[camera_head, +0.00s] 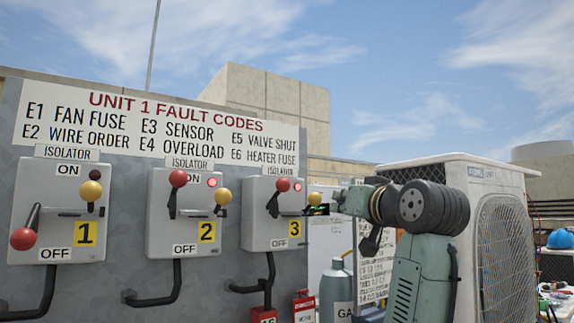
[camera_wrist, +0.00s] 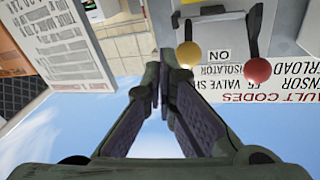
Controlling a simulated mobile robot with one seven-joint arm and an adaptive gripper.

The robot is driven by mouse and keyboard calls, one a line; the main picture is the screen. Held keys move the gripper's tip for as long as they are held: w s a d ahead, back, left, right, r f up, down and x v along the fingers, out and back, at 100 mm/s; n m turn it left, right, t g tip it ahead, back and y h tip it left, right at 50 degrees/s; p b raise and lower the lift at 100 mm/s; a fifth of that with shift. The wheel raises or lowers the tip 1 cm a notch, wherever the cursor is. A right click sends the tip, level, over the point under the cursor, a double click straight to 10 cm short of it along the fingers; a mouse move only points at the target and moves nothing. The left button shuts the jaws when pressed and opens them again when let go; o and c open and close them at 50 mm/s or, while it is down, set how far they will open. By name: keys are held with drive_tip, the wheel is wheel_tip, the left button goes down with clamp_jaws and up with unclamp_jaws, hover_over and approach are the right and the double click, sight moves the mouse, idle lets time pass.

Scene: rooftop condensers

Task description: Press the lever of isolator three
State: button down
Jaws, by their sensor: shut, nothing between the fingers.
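Isolator three (camera_head: 273,225) is a grey box with a yellow "3" label on the panel at the centre of the head view. Its red-knobbed lever (camera_head: 282,184) points up, by the ON end, and a red light glows beside it. A yellow ball (camera_head: 314,198) on a short arm sits at its right edge. In the wrist view the box appears upside down, with the red knob (camera_wrist: 257,70) and yellow ball (camera_wrist: 188,55). My gripper (camera_head: 320,209) is shut and empty, close to the yellow ball's right side; I cannot tell whether they touch.
Isolator two (camera_head: 186,230) has its red knob up and light lit. Isolator one (camera_head: 62,190) has its red knob down by OFF. A fault-code sign (camera_head: 160,125) hangs above. A gas cylinder (camera_head: 336,290) and a condenser unit (camera_head: 465,172) stand to the right.

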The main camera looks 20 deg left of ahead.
drive_tip(key=s+a+r+n+g+y, duration=0.2)
drive_tip(key=s+r, duration=0.7)
drive_tip(key=r, duration=0.1)
drive_tip(key=shift+a+r+n+y, duration=0.2)
drive_tip(key=shift+r+n+y, duration=0.1)
drive_tip(key=shift+n+y, duration=0.1)
drive_tip(key=r+p, duration=0.1)
drive_tip(key=p, duration=0.4)
hover_over(276, 196)
drive_tip(key=d, duration=0.4)
drive_tip(key=shift+s+f, duration=0.25)
drive_tip(key=shift+f, duration=0.4)
drive_tip(key=shift+s+f, duration=0.3)
drive_tip(key=shift+f, duration=0.4)
drive_tip(key=shift+s+f, duration=0.25)
drive_tip(key=shift+f, duration=0.4)
